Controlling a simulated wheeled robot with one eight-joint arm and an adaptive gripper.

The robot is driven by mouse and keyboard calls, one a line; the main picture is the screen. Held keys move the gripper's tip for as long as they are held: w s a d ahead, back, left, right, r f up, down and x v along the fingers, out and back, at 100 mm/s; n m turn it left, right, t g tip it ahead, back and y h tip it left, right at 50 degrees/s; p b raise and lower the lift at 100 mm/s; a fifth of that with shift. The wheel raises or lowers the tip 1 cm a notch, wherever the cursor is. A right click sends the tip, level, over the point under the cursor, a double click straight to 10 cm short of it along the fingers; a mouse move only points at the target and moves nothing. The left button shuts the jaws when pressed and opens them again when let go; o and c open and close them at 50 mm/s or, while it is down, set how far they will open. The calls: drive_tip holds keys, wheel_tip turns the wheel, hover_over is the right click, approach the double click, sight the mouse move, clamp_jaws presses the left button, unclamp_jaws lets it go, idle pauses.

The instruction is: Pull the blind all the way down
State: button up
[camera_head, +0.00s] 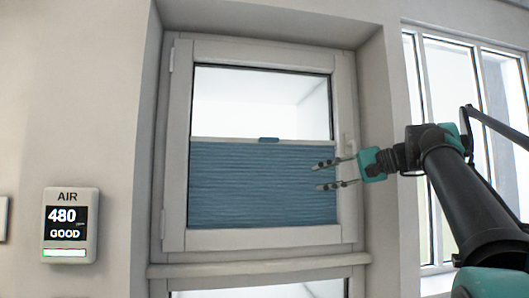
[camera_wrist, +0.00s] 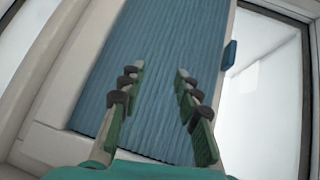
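A blue pleated blind (camera_head: 262,185) covers the lower part of the window, from about mid-height to the bottom of the pane. A pale rail (camera_head: 220,140) runs along its upper edge, with a small blue handle (camera_head: 268,140) near the middle. Clear glass shows above the rail. My gripper (camera_head: 318,177) is open and empty in front of the blind's right side, below and right of the handle. In the wrist view, my open fingers (camera_wrist: 160,70) point across the blind (camera_wrist: 150,42); the handle (camera_wrist: 229,54) shows to their right. I cannot tell the gap to the blind.
A sill ledge (camera_head: 255,267) runs below. An air monitor (camera_head: 70,225) hangs on the left wall. More windows (camera_head: 447,75) stand at right.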

drive_tip(key=t+y, duration=0.1)
drive_tip(key=y, duration=0.1)
approach(274, 139)
drive_tip(key=v, duration=0.6)
drive_tip(key=x, duration=1.8)
drive_tip(key=shift+d, duration=0.1)
clamp_jaws()
